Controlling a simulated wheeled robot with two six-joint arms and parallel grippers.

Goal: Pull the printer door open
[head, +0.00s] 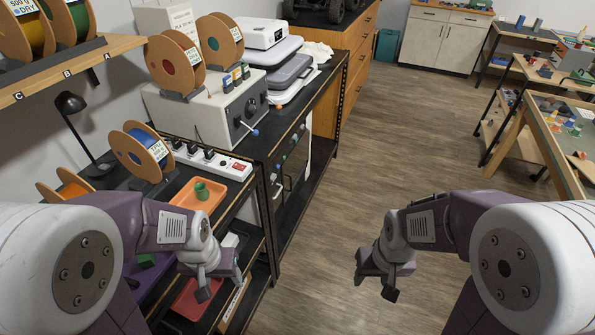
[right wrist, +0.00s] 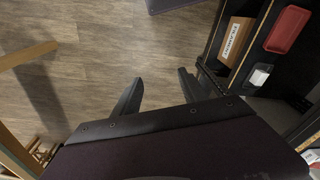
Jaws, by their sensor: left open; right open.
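A dark front with small knobs and handles (head: 284,182) sits under the black-topped bench at the middle left of the head view. It looks like the printer door, but I cannot clearly make out its outline; it appears shut. My left gripper (head: 219,284) is open and empty, in front of the lower shelves at the left and apart from that front. My right gripper (head: 376,281) is open over bare floor, to the right of the bench. In the right wrist view its two fingers (right wrist: 157,93) stand apart with nothing between them.
An orange tray (head: 214,193) with a green part stands on the left bench beside a power strip (head: 212,160). Spools and a grey control box (head: 205,110) stand behind. A wooden-legged table (head: 548,135) is at the right. The floor (head: 365,150) between is clear.

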